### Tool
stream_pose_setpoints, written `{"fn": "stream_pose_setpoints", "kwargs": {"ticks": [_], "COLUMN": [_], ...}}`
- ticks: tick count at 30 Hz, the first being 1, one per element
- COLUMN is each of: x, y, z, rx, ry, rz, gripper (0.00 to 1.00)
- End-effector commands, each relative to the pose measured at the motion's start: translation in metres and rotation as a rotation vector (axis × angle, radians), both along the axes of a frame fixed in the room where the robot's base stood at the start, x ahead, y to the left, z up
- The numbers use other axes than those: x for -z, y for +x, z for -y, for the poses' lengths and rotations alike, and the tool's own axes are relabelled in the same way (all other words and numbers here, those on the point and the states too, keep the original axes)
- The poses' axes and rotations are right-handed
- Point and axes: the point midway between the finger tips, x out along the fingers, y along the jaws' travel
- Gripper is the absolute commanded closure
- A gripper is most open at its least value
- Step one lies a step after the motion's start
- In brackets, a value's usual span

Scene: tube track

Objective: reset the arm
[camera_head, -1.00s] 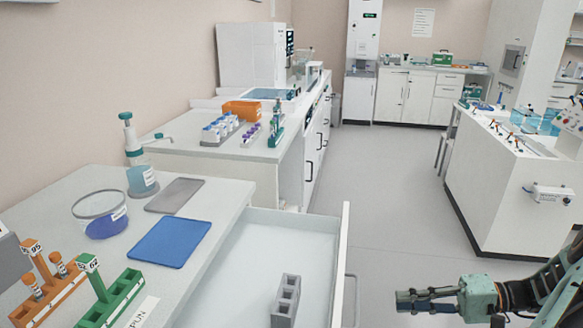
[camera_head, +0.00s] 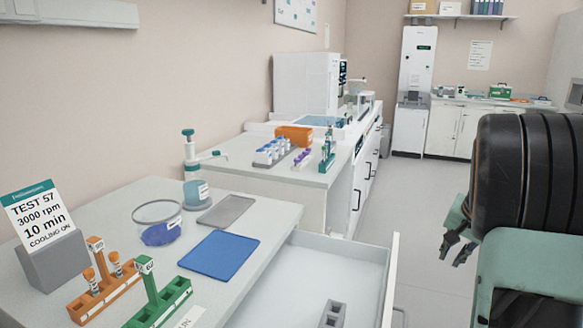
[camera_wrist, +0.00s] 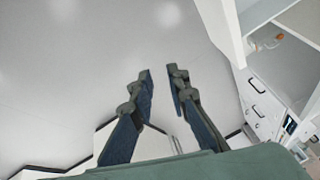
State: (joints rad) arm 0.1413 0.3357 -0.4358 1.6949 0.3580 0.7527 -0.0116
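My arm shows large at the right of the head view, with its black and teal links close to the camera. My gripper (camera_head: 457,249) shows small to the left of the teal link, beyond the open drawer's right side and over the floor. In the wrist view, the two fingers of my gripper (camera_wrist: 160,82) stand apart with bare floor between and beyond them. It is open and holds nothing.
An open drawer (camera_head: 393,275) juts out from the left bench, with a grey block (camera_head: 333,314) inside. The bench holds an orange rack (camera_head: 103,295), a green rack (camera_head: 158,303), a blue mat (camera_head: 220,254) and a sign (camera_head: 40,217). The aisle floor (camera_head: 415,215) is clear.

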Motion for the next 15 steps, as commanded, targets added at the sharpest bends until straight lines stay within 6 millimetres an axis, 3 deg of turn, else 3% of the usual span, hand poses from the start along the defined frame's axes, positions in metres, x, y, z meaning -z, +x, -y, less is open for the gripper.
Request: {"fn": "stream_pose_setpoints", "kwargs": {"ticks": [3, 9, 15], "x": [-0.062, -0.160, -0.223], "y": [0.030, 0.060, 0.070], "z": [-0.010, -0.027, -0.040], "rx": [0.054, 0.145, 0.197], "ry": [-0.077, -0.104, -0.065], "rz": [0.169, 0.458, 0.652], "gripper": [0.85, 0.85, 0.85]}}
